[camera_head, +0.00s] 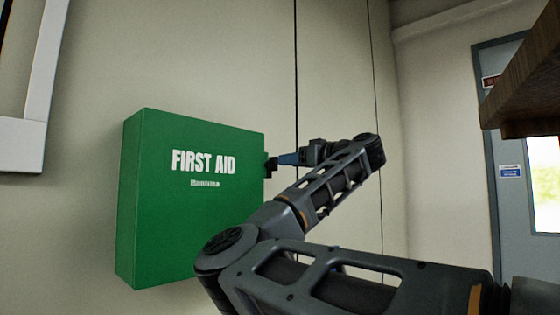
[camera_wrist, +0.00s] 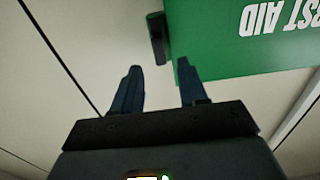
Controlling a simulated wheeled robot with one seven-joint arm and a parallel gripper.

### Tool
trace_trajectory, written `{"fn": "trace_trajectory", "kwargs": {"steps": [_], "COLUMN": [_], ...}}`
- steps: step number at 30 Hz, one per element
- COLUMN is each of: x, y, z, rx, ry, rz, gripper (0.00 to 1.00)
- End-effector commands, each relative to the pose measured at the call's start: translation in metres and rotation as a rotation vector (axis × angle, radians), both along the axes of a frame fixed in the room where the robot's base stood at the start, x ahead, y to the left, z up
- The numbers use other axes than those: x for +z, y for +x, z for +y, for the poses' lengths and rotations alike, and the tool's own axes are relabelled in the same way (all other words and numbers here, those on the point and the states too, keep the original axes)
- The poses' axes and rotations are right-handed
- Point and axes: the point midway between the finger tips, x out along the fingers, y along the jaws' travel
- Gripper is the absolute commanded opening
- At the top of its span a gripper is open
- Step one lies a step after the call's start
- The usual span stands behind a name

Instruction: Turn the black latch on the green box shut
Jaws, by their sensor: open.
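The green first aid box (camera_head: 160,220) is fixed to the wall at the left in the head view. It also shows upside down at the upper right of the wrist view (camera_wrist: 220,58). The black latch (camera_head: 271,165) sits at the box's right edge in the head view. In the wrist view the latch (camera_wrist: 157,38) is a dark upright bar beside the box's edge. My gripper (camera_head: 279,160) is close to the latch in the head view. In the wrist view its two blue fingers (camera_wrist: 160,80) are apart and nothing shows between them. The latch lies beyond the fingertips; contact is not visible.
A wooden shelf or cabinet edge (camera_head: 525,85) juts in at the upper right. A grey door (camera_head: 508,210) with a window stands behind it. A white frame (camera_head: 30,125) is on the wall at the far left. The wall (camera_head: 335,75) above my arm is bare.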

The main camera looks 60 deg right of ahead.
Motion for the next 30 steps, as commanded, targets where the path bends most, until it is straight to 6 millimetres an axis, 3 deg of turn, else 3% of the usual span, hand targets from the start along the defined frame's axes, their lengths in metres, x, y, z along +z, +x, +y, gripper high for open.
{"fn": "trace_trajectory", "kwargs": {"steps": [9,21,30], "x": [0.002,0.000,0.000], "y": [0.042,0.049,0.049], "z": [-0.009,-0.011,-0.011], "rx": [0.002,-0.002,-0.002], "ry": [0.001,0.000,0.000], "rz": [0.000,0.000,0.000], "gripper": [0.43,0.42,0.13]}}
